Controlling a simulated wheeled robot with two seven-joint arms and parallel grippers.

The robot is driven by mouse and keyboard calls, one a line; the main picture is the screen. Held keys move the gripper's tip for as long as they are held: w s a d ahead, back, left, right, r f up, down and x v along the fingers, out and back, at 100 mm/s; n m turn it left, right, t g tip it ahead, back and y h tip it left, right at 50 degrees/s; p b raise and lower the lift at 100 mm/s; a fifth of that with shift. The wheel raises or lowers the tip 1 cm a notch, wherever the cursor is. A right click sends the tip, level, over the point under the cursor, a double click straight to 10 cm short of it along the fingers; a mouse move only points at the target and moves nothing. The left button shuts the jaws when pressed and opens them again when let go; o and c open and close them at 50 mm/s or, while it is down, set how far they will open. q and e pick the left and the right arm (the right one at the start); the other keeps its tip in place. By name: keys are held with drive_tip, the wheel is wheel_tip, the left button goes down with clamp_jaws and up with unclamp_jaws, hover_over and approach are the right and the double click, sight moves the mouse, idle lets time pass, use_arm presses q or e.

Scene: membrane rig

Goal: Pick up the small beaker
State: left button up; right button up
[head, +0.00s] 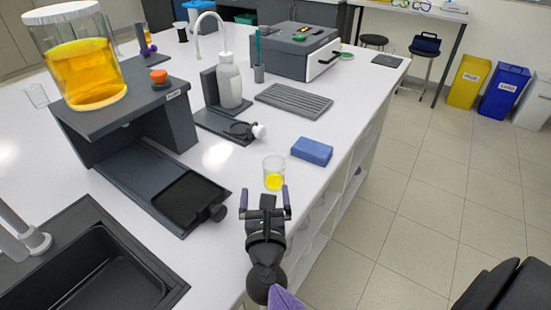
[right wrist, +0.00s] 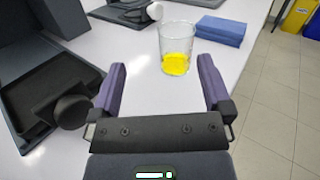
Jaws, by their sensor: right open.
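The small beaker (head: 274,173) is clear glass with yellow liquid in its lower part. It stands upright on the white bench near the right edge. In the right wrist view the beaker (right wrist: 176,50) is ahead of the fingertips, roughly between their lines and a little right of centre. My right gripper (head: 266,190) is open and empty, just short of the beaker and apart from it. Its two purple-padded fingers (right wrist: 160,80) show in the right wrist view. My left gripper is not in view.
A blue sponge-like block (head: 312,151) lies close behind and right of the beaker. A dark stand (head: 130,120) carries a large jar of orange liquid (head: 85,72). A black sink (head: 100,265) is at lower left. A white bottle (head: 229,85) stands farther back.

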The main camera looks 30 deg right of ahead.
sight(274, 174)
drive_tip(key=shift+w+d+f+m+g+h, duration=0.25)
drive_tip(key=shift+d+m, duration=0.2)
drive_tip(key=shift+w+d+f+m+g+h, duration=0.2)
drive_tip(key=shift+w+d+m+g+h, duration=0.05)
drive_tip(key=shift+d+m, duration=0.2)
drive_tip(key=x, duration=0.3)
drive_tip(key=b+x, duration=0.1)
drive_tip(key=x, duration=0.4)
drive_tip(key=shift+w+d+f+b, duration=0.2)
drive_tip(key=shift+d+f+b, duration=0.15)
drive_tip(key=shift+d+b, duration=0.05)
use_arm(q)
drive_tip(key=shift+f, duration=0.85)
use_arm(e)
drive_tip(key=shift+r, duration=0.1)
drive_tip(key=c, duration=1.2)
